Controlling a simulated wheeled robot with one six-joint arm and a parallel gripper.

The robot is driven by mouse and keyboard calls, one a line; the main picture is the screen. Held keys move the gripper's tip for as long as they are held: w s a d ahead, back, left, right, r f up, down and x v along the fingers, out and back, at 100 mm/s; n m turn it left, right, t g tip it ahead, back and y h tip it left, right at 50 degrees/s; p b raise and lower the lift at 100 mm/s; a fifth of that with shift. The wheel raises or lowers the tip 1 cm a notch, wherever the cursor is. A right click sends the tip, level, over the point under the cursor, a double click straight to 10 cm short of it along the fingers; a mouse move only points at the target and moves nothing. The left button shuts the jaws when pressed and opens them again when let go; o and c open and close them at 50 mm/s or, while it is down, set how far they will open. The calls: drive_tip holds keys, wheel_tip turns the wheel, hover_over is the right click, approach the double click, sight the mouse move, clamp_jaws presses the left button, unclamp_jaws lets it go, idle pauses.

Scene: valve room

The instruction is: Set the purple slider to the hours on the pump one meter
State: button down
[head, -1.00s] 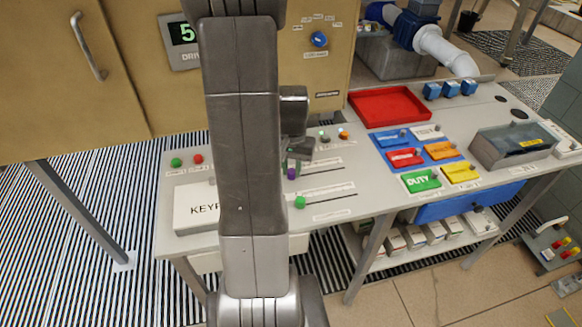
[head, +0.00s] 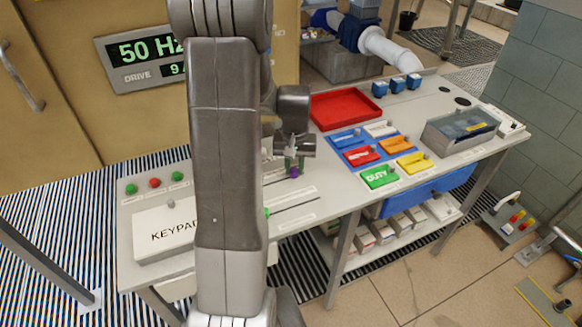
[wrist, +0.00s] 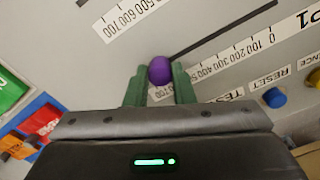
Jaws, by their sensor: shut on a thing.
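The purple slider (head: 295,173) is a round knob on a slotted track on the grey console, and now stands toward the right end of its slot. In the wrist view the purple slider (wrist: 160,70) sits between the two green fingers of my gripper (wrist: 159,86), which is shut on it. The scale strip (wrist: 233,56) beside the slot runs from 0 to 700, with P1 past the zero end. The knob is near the 700 end; its exact reading is partly covered. My gripper (head: 293,164) also shows in the head view. I cannot identify the pump one meter.
A drive display (head: 150,55) reads 50 Hz; its lower line is partly hidden. A green slider (head: 267,212) is mostly behind my arm. A keypad box (head: 165,230), coloured blocks including green DUTY (head: 380,177), and a red tray (head: 345,107) stand on the console.

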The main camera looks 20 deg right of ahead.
sight(295, 170)
drive_tip(key=c, duration=1.2)
unclamp_jaws()
wheel_tip(295, 170, up, 14)
drive_tip(key=b, duration=0.1)
drive_tip(key=shift+f, duration=0.1)
wheel_tip(295, 170, down, 14)
drive_tip(key=shift+r+p, duration=0.1)
drive_tip(key=shift+p, duration=0.45)
drive_tip(key=shift+a, duration=0.75)
drive_tip(key=shift+d, duration=0.1)
